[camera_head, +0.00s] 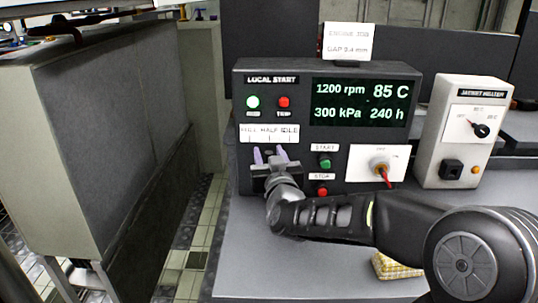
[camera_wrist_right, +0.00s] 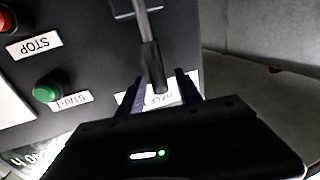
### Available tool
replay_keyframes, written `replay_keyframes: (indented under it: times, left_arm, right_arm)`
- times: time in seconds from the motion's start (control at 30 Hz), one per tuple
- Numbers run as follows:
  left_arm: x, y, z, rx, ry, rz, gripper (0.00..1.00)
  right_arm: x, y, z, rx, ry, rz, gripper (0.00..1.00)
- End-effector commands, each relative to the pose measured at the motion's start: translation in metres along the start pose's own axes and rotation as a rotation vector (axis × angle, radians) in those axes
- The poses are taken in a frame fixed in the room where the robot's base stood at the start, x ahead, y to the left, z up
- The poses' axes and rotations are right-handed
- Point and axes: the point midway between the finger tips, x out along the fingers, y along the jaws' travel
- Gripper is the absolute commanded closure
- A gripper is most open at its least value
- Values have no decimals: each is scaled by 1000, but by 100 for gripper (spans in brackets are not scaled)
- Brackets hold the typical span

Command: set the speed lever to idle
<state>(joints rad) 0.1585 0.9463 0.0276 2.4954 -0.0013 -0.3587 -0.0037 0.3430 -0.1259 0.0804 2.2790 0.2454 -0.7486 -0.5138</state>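The speed lever (camera_wrist_right: 151,65) has a grey shaft and a dark grip, and shows in the right wrist view. Its grip end lies over the FULL HALF IDLE label (camera_head: 270,133), near the word HALF; I cannot tell its exact setting. In the head view my gripper hides the lever. My right gripper (camera_head: 270,156) is just below the label. In the right wrist view its two purple fingers (camera_wrist_right: 159,82) stand apart, one on each side of the lever's grip, with gaps visible. My left gripper is not in view.
The LOCAL START panel (camera_head: 300,155) has a lit display (camera_head: 365,102), a green START button (camera_head: 325,162), a red STOP button (camera_head: 322,191) and a red-tipped rotary switch (camera_head: 381,167) beside my arm. A jacket heater box (camera_head: 450,170) stands right. A yellow cloth (camera_head: 392,266) lies under my arm.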

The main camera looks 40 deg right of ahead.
Motion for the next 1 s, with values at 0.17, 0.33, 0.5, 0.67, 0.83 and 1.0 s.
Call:
replay_keyframes:
  times: [0.17, 0.33, 0.5, 0.67, 0.83, 1.0]
  left_arm:
    - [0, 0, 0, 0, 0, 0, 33]
    - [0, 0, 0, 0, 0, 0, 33]
    - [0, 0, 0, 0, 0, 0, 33]
    - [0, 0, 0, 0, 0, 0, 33]
    - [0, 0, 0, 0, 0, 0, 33]
    - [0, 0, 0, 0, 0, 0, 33]
  right_arm:
    - [0, 0, 0, 0, 0, 0, 72]
    - [0, 0, 0, 0, 0, 0, 86]
    - [0, 0, 0, 0, 0, 0, 100]
    - [0, 0, 0, 0, 1, 0, 100]
    - [0, 0, 0, 0, 1, 0, 100]
    - [0, 0, 0, 0, 1, 0, 100]
